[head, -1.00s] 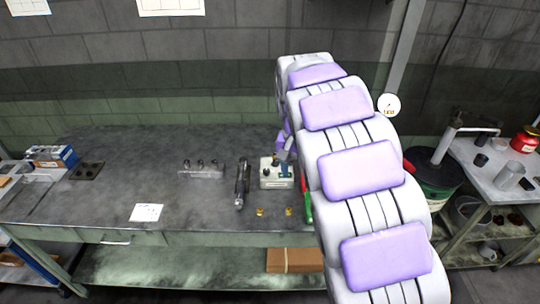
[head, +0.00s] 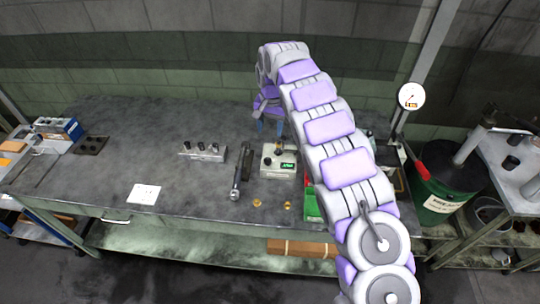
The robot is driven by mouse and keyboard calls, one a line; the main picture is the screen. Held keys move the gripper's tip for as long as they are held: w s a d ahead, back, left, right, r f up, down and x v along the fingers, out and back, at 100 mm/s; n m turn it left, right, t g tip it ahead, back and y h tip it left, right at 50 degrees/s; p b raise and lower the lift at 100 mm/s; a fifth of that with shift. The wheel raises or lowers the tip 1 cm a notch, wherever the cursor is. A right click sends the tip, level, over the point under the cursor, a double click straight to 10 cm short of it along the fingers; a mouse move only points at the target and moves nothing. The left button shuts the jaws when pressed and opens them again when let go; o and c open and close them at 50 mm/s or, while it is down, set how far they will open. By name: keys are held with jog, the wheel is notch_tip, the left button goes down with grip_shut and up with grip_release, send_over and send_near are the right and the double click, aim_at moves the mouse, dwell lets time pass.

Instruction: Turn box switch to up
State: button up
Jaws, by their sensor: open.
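The switch box (head: 277,163) is a small pale box with a green label, standing on the workbench (head: 110,176) just left of my arm. A small dark lever seems to stand on its top; its position is too small to tell. My gripper (head: 270,126) points down above and behind the box, with its bluish fingers apart and nothing seen between them. It looks clear of the box. My arm hides the area to the right of the box.
A dark cylindrical tool (head: 240,170) lies just left of the box. A metal block with pegs (head: 203,152) stands farther left. Two small brass parts (head: 287,205) lie in front. A green bin (head: 312,205) is partly behind my arm. The bench's left-middle is clear.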

aim_at(268, 159)
jog(key=f, duration=0.4)
jog(key=f+b, duration=0.1)
jog(key=f, duration=0.4)
jog(key=f+b, duration=0.1)
jog(key=f, duration=0.4)
jog(key=shift+w+a+f, duration=0.1)
jog(key=shift+a+f, duration=0.05)
jog(key=shift+a, duration=0.15)
jog(key=shift+a+f, duration=0.15)
jog(key=shift+f, duration=0.5)
jog(key=c, duration=1.1)
